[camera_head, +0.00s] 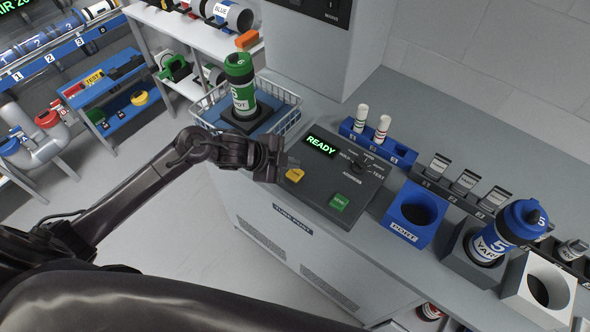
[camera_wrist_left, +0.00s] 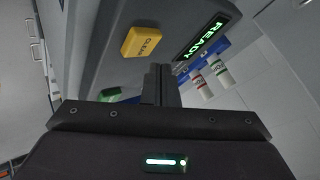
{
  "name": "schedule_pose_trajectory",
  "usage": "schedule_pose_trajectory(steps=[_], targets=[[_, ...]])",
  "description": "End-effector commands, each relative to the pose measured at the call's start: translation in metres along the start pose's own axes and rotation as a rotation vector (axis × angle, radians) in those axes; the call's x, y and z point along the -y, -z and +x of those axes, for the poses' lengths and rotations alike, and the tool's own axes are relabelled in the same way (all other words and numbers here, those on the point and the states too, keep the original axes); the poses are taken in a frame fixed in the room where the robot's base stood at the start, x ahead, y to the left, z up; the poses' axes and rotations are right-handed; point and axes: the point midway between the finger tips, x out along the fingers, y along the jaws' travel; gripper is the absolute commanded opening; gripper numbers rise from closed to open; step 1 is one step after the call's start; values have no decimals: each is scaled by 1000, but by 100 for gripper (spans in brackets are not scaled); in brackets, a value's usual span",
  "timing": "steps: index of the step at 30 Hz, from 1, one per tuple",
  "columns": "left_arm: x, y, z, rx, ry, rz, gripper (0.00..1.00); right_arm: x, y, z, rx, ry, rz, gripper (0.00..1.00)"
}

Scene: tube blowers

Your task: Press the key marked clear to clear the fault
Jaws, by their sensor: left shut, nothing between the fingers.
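The yellow key marked CLEAR (camera_head: 295,175) sits on the dark sloped control panel (camera_head: 357,208); it also shows in the left wrist view (camera_wrist_left: 141,41). The panel's display (camera_head: 321,145) reads READY in green. A green key (camera_head: 339,202) sits lower right of the yellow one, its label too small to read. My left gripper (camera_head: 280,160) is shut and empty, with its fingers just behind and to the left of the yellow key in the head view. In the left wrist view the closed fingertips (camera_wrist_left: 160,72) are beside the key, apparently apart from it. My right gripper is not in view.
A wire basket (camera_head: 283,123) with a green carrier (camera_head: 240,85) stands left of the panel. A blue rack (camera_head: 401,153) with small tubes is behind it. A blue port block (camera_head: 392,225) and blue carrier (camera_head: 510,225) stand to the right. A dark selector knob is on the panel.

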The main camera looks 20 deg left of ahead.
Motion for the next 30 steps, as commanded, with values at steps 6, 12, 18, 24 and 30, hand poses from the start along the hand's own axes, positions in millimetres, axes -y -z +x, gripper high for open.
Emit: schedule_pose_trajectory(steps=[6, 12, 18, 24, 30], targets=[[14, 14, -20, 0, 1, 1, 0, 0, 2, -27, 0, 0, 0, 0], [22, 22, -30, 0, 0, 0, 0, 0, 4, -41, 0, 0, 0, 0], [21, 21, -29, 0, 0, 0, 0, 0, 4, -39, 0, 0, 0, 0], [21, 21, -29, 0, 0, 0, 0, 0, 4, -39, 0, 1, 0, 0], [21, 21, -29, 0, 0, 0, 0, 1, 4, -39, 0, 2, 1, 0]])
